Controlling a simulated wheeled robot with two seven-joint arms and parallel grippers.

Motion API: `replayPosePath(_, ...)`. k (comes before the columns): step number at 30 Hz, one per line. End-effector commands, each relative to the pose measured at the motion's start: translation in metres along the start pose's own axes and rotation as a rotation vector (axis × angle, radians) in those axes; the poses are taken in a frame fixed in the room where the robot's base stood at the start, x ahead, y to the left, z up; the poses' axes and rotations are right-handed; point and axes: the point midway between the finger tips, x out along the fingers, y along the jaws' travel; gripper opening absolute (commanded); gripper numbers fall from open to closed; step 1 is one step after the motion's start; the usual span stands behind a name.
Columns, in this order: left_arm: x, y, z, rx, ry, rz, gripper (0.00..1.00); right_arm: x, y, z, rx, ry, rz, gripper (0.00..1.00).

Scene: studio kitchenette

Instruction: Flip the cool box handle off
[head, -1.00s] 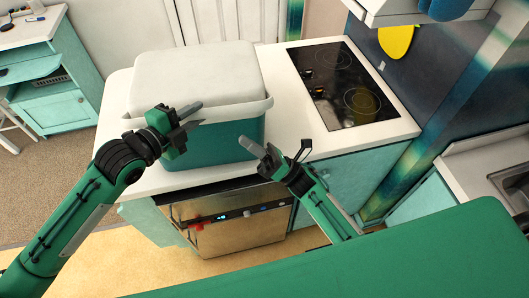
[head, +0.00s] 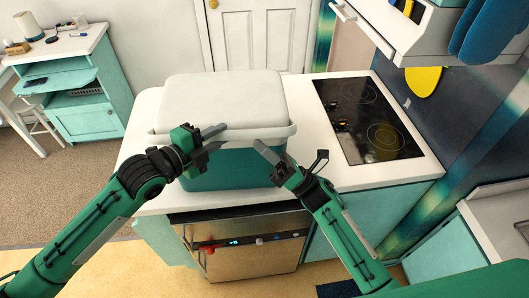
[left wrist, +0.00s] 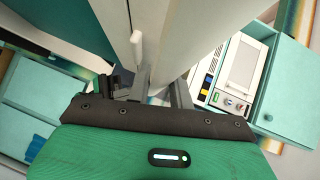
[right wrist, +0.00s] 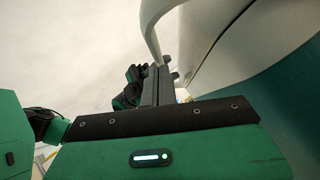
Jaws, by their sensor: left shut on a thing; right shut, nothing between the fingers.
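The cool box (head: 232,167) stands on the white counter, with a teal body and a closed white lid (head: 225,97). Its white handle (head: 258,132) runs across the front just below the lid. My left gripper (head: 213,138) is shut on the handle at the front, left of the middle; the handle also shows in the left wrist view (left wrist: 137,35). My right gripper (head: 264,153) is shut and empty, just below the handle's right half. In the right wrist view the handle (right wrist: 150,30) arcs above the fingers (right wrist: 155,82); whether they touch it I cannot tell.
A black hob (head: 368,118) lies in the counter (head: 310,165) right of the box. A dishwasher with a steel front (head: 240,258) is below. A wall unit (head: 395,30) overhangs at upper right. A teal desk (head: 95,115) stands far left.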

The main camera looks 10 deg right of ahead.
Motion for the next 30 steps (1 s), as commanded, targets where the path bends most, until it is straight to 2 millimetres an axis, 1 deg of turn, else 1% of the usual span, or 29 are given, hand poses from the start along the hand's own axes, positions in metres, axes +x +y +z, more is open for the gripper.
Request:
replayPosePath(1, 0.0, 0.01, -0.003, -0.009, 0.005, 0.022, 0.0, 0.006, 0.002, 0.01, -0.009, -0.013, 0.008, 0.0)
replayPosePath(6, 0.0, 0.014, -0.004, -0.013, 0.006, 0.031, 0.0, 0.007, 0.003, 0.012, -0.012, -0.017, 0.011, 0.0)
replayPosePath(7, 0.0, 0.015, -0.004, -0.013, 0.006, 0.032, 0.23, 0.007, 0.003, 0.013, -0.012, -0.018, 0.011, 0.0)
replayPosePath(10, 0.0, 0.015, -0.004, -0.013, 0.006, 0.032, 0.43, 0.008, 0.003, 0.013, -0.013, -0.019, 0.012, 0.0)
replayPosePath(20, -0.002, 0.014, -0.004, -0.011, 0.005, 0.03, 0.44, 0.007, 0.004, 0.012, -0.011, -0.017, 0.014, 0.0)
replayPosePath(23, -0.01, 0.014, -0.002, -0.01, 0.003, 0.031, 0.44, 0.007, 0.004, 0.012, -0.01, -0.017, 0.014, 0.0)
replayPosePath(26, -0.023, 0.014, -0.002, -0.009, 0.002, 0.032, 0.44, 0.007, 0.004, 0.012, -0.01, -0.017, 0.013, 0.0)
replayPosePath(30, -0.046, 0.013, -0.001, -0.01, 0.001, 0.032, 0.44, 0.007, 0.003, 0.012, -0.011, -0.017, 0.011, 0.0)
